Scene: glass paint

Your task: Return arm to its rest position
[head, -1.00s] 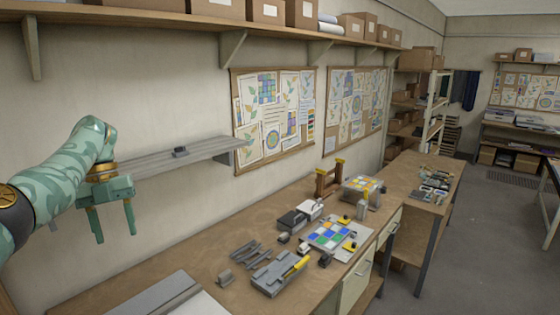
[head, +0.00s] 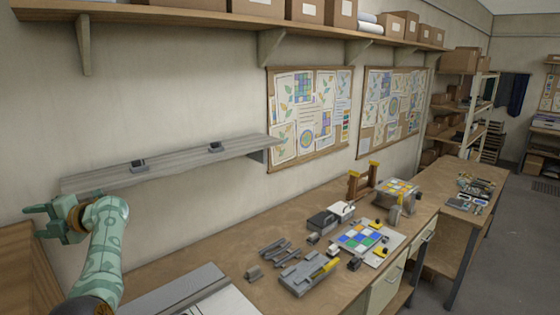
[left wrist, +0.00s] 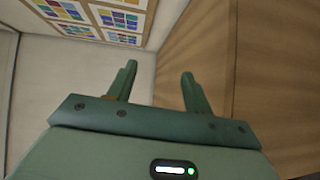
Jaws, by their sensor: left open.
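My left gripper (head: 36,222) is at the far left of the head view, its fingers pointing left, open and empty. It is below and left of the wall shelf's left end, above a brown wooden surface. In the left wrist view, the two green fingers (left wrist: 158,85) stand apart with nothing between them. My right gripper is not in view.
A grey wall shelf (head: 180,162) carries two small dark objects. The workbench (head: 222,248) holds a grey tool tray (head: 303,275), a coloured glass panel (head: 360,238) and several small tools. A long shelf with boxes (head: 180,14) runs above.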

